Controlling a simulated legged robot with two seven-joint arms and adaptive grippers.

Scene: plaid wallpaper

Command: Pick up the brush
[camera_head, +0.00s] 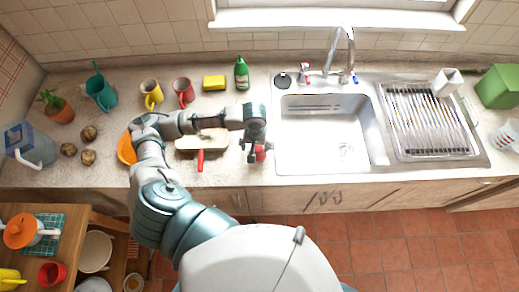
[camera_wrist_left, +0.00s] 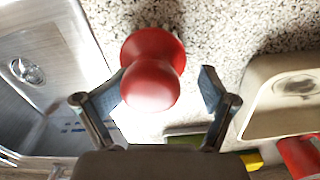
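The brush appears to be the red piece with a round knob (camera_wrist_left: 151,82) in the left wrist view, on the speckled counter beside the sink. In the head view only a small red part (camera_head: 260,152) shows under my left gripper (camera_head: 254,153). My left gripper (camera_wrist_left: 160,108) is open, its fingers apart on either side of the knob. The left finger looks close to the knob, with a clear gap on the right; contact cannot be told. My right gripper is not in view.
The steel sink (camera_head: 322,132) is right of my gripper, with a faucet (camera_head: 343,55) behind. A cutting board (camera_head: 199,143) with a red-handled item (camera_head: 200,161) lies left. A green bottle (camera_head: 241,74), yellow sponge (camera_head: 214,83) and mugs stand behind.

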